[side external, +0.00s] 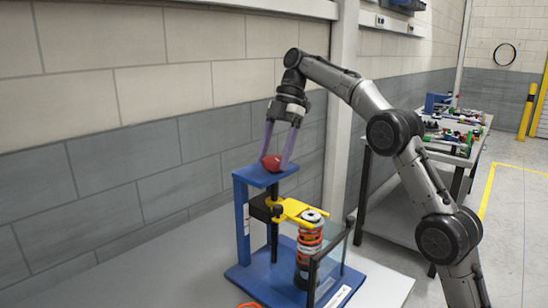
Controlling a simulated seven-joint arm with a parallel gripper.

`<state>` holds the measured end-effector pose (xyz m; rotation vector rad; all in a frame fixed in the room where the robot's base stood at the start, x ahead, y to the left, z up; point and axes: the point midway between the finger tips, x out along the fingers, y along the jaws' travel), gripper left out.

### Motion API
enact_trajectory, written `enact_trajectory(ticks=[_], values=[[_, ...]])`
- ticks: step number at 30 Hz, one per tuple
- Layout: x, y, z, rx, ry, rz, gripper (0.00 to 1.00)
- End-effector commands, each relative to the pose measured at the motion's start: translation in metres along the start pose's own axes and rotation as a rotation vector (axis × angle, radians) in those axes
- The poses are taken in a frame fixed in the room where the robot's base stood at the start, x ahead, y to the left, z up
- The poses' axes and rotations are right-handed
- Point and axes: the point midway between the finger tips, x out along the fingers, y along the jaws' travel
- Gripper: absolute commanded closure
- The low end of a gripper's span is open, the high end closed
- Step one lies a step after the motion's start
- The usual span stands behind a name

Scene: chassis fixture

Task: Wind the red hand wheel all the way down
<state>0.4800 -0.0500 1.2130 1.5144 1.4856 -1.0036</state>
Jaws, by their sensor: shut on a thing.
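The red hand wheel (271,162) sits on top of the blue press frame (241,205). My gripper (276,160) reaches down from above, and its two long fingers are shut on the red wheel, one on each side. A yellow fork-shaped arm (290,208) sticks out from the frame's black carriage (262,208). It is at the top of an upright coil spring (309,245) with orange and dark coils. A round metal cap shows at the spring's top. I cannot tell whether the yellow arm touches the spring.
The fixture stands on a blue base plate (262,283) on a grey table (150,265). A clear guard panel with dark posts (330,262) stands right of the spring. An orange ring (248,305) lies at the front edge. A block wall is close behind. A cluttered bench (455,140) is back right.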

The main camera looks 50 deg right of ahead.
Motion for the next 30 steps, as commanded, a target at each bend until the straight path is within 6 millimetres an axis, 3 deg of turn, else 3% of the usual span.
enact_trajectory(ticks=[1, 5, 11, 30], values=[[0.0, 0.0, 0.0001, 0.001, 0.0, 0.0, 0.69], [0.0, 0.0, 0.0001, 0.001, 0.0, 0.0, 0.9], [-0.0009, -0.0013, -0.0003, 0.082, -0.001, 0.035, 0.9], [-0.0005, -0.0012, -0.0007, 0.65, 0.0, 0.276, 0.9]])
